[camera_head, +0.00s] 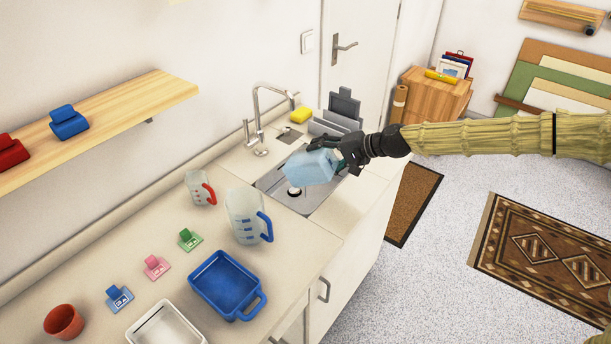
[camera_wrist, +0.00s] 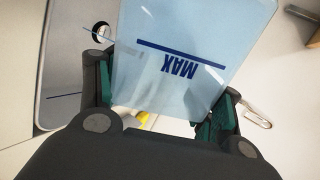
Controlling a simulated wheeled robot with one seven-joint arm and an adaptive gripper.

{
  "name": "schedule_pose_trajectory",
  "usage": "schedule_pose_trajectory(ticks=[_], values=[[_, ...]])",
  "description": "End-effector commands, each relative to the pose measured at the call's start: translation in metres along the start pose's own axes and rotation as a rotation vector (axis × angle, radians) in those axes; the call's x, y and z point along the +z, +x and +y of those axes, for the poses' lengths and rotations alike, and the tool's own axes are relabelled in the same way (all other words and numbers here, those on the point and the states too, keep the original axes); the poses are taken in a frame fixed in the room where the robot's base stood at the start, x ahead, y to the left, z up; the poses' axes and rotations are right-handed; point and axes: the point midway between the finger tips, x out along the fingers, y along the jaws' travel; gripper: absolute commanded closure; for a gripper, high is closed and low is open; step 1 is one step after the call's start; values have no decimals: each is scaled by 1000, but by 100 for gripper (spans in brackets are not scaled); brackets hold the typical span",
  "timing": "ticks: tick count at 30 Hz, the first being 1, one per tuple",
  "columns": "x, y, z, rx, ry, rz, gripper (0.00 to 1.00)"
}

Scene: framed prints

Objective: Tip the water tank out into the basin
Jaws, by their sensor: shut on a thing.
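The water tank (camera_head: 309,166) is a translucent light-blue box, held over the basin (camera_head: 272,181), a grey sink set in the counter. In the head view it looks tilted. My gripper (camera_head: 345,153) is shut on it from the right. In the wrist view the tank (camera_wrist: 190,50) sits between both fingers of my gripper (camera_wrist: 170,112), with a blue line and the word MAX upside down on its face. The basin (camera_wrist: 65,75) and its dark round drain show at the left there. I cannot tell whether water is in the tank or flowing out.
A tall faucet (camera_head: 257,110) stands behind the basin, with a yellow sponge (camera_head: 301,114) and a grey rack (camera_head: 335,122) beyond. A clear jug with a blue handle (camera_head: 246,217), a red-handled cup (camera_head: 199,187) and a blue tray (camera_head: 226,283) stand at the near left.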

Motion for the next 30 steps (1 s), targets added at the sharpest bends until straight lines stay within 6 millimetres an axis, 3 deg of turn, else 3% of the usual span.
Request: schedule_pose_trajectory(ticks=[16,30], values=[[-4,0,0,0,46,-27,95],[26,-1,-1,0,-204,117,95]])
